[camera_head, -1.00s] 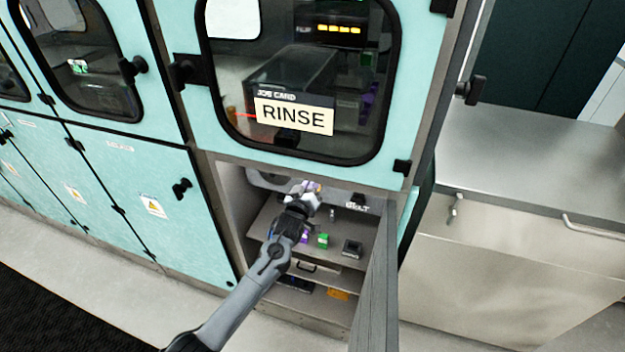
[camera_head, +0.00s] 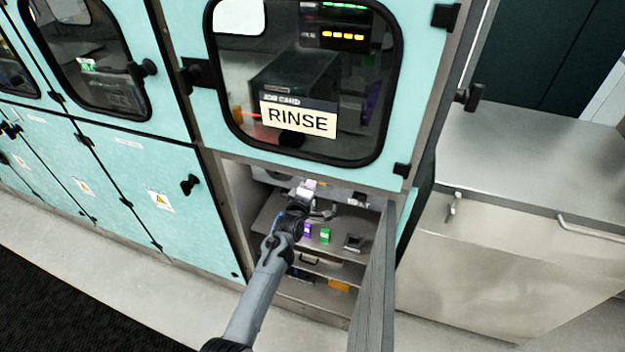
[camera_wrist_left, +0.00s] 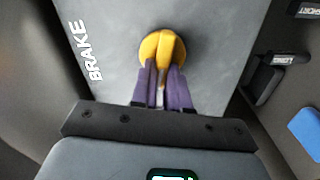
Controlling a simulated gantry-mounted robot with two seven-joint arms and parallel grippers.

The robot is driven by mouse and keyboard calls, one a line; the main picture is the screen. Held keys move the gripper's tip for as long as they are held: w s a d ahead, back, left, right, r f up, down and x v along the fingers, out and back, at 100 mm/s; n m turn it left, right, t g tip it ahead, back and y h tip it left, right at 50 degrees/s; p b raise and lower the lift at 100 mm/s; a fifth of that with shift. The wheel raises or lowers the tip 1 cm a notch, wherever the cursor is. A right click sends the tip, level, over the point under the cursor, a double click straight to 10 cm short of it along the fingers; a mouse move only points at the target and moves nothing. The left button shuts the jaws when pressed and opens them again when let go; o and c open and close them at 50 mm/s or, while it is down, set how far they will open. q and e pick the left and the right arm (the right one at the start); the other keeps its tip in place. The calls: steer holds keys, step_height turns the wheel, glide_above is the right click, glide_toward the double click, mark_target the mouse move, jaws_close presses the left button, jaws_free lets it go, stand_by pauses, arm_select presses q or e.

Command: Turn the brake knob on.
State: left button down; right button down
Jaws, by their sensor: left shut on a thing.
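The brake knob (camera_wrist_left: 160,44) is a round yellow knob with a raised grip bar, on a grey panel marked BRAKE in the left wrist view. My left gripper (camera_wrist_left: 162,72) has its purple fingers shut on the bar. The fingers hide the knob's lower part. In the head view my left gripper (camera_head: 305,190) reaches into the open lower cabinet below the RINSE window, and the knob is hard to make out there. My right gripper is not in view.
A purple block (camera_head: 307,229), a green block (camera_head: 326,236) and a dark device (camera_head: 354,242) sit on the cabinet shelf. The open cabinet door (camera_head: 376,285) stands close to the right of my arm. Other dark parts and a blue part (camera_wrist_left: 306,132) lie right of the panel.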

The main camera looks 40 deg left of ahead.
arm_select(q)
steer(key=shift+f+n, duration=0.15)
steer(key=shift+n, duration=0.95)
steer(key=c, duration=1.1)
jaws_free()
steer(key=shift+p, duration=0.3)
steer(key=p+v, duration=0.8)
steer(key=v, duration=0.2)
steer(key=shift+s+d+p, duration=0.15)
steer(key=shift+s+p, duration=0.25)
